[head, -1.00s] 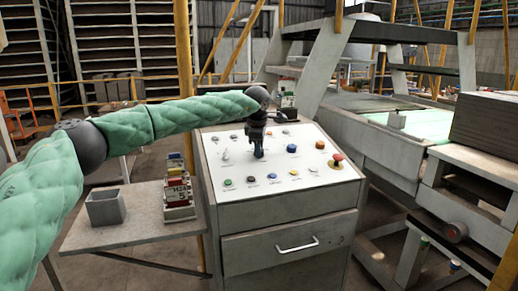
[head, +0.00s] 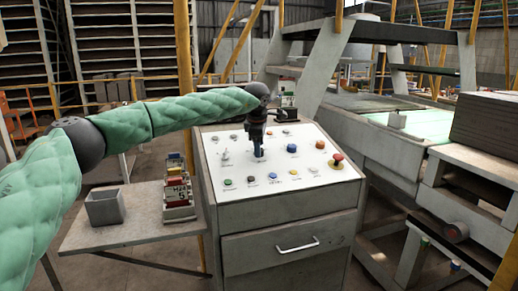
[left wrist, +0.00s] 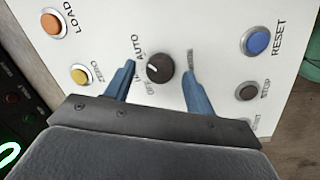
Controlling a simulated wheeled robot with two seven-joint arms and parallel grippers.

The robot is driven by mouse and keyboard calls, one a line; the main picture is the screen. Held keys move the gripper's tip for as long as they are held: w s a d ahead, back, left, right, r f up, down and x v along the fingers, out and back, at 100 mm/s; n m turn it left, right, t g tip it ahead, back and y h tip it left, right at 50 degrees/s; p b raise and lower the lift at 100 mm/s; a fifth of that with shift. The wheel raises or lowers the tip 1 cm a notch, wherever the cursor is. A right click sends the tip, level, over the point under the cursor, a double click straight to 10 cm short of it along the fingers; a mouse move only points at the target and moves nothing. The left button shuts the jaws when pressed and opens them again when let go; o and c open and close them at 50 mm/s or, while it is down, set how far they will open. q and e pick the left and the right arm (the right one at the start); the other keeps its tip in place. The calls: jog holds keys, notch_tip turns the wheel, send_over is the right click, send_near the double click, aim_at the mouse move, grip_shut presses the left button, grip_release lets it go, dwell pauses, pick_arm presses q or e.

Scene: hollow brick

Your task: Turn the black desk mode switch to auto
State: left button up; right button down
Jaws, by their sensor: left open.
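The black desk mode switch (left wrist: 160,67) is a round knob with a short white mark on the white panel. The mark sits on its left side; which label it points at is hard to tell. AUTO is printed to its upper left, OFF lies below left, and a third label at its upper right is partly hidden by a finger. My left gripper (left wrist: 159,72) is open, with one blue finger on each side of the knob and visible gaps to it. In the head view my left gripper (head: 258,150) points down over the desk and hides the knob.
The control desk (head: 285,215) carries several other controls, including a red mushroom button (head: 336,160) and a blue RESET button (left wrist: 257,40). An orange LOAD button (left wrist: 53,23) and a yellow ZERO button (left wrist: 80,74) lie left. A grey box (head: 105,207) stands on the side table.

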pick_arm(q)
jog(key=b+v, duration=0.1)
jog(key=v, duration=0.5)
jog(key=shift+r, duration=0.3)
pick_arm(e)
jog(key=shift+w+a+f+t+y, duration=0.15)
jog(key=shift+a+f+t+y, duration=0.15)
jog(key=shift+a+f, duration=0.85)
jog(key=shift+r, duration=0.1)
